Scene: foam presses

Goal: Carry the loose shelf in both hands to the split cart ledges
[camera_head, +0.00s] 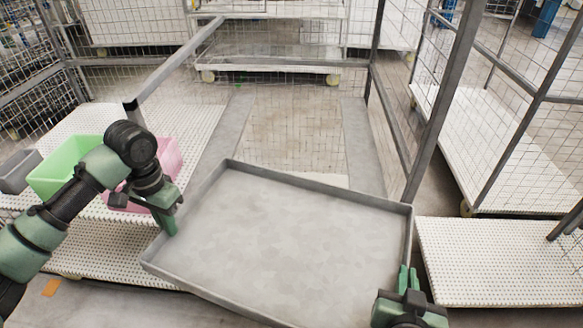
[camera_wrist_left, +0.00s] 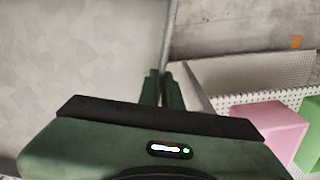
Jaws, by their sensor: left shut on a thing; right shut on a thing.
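The loose shelf (camera_head: 285,235) is a grey tray-like panel with a low raised rim, held turned at an angle in front of me. My left gripper (camera_head: 170,226) is shut on its left rim. In the left wrist view the fingers (camera_wrist_left: 163,88) pinch the rim, with the shelf's grey surface (camera_wrist_left: 80,60) to the left. My right gripper (camera_head: 405,280) is shut on the right rim near the near right corner. The split cart ledges are two grey strips, a left one (camera_head: 222,135) and a right one (camera_head: 361,145), with an open gap between them, beyond the shelf.
A cart frame post (camera_head: 440,100) rises right of the ledges, and a grey rail (camera_head: 180,62) runs along the left. A green bin (camera_head: 65,163) and a pink bin (camera_head: 168,158) stand on a white perforated shelf at left. Another perforated shelf (camera_head: 500,262) is at right.

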